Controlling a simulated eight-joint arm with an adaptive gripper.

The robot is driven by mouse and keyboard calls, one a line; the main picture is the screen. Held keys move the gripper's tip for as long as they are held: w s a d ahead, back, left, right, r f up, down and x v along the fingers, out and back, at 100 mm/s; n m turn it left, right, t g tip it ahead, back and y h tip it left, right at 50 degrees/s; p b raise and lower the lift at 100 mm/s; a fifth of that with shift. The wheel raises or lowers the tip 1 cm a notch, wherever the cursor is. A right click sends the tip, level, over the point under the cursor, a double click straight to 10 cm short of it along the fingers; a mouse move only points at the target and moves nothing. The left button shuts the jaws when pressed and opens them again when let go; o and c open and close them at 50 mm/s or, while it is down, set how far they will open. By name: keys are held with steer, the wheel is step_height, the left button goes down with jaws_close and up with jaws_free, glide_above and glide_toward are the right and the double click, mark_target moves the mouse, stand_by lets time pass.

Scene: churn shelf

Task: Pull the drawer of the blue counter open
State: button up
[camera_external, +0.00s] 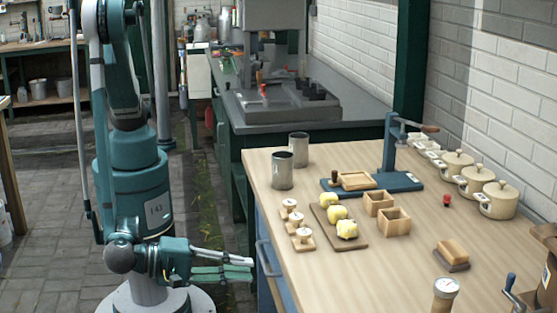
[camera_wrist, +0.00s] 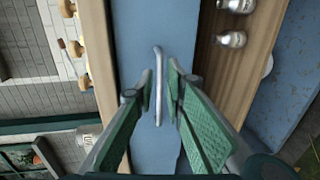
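The blue counter (camera_external: 283,291) has a wooden top, and its blue drawer front (camera_wrist: 140,35) fills the middle of the wrist view. A grey metal bar handle (camera_wrist: 158,75) is on the drawer front; it also shows in the external view (camera_external: 265,260). The drawer appears closed. My gripper (camera_wrist: 160,88) is open, with its green fingers on either side of the handle and a gap to the bar. In the external view my gripper (camera_external: 252,266) is level with the handle, just left of the counter. Whether a finger touches the bar cannot be told.
The wooden top (camera_external: 390,285) holds metal cups (camera_external: 283,170), a board with yellow pieces (camera_external: 340,213), small wooden boxes (camera_external: 395,221), a blue press (camera_external: 400,180) and lidded pots (camera_external: 478,180). Paved floor (camera_external: 50,220) lies free left of the arm.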

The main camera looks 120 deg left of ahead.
mark_target(265, 268)
steer(key=shift+b+x, duration=0.55)
steer(key=shift+x, duration=2.65)
jaws_close()
steer(key=f+v, duration=0.3)
steer(key=v, duration=1.3)
steer(key=s+d+f+v, duration=0.1)
steer(key=f+v, duration=0.2)
steer(key=v, duration=1.3)
steer(key=shift+f, duration=0.3)
jaws_free()
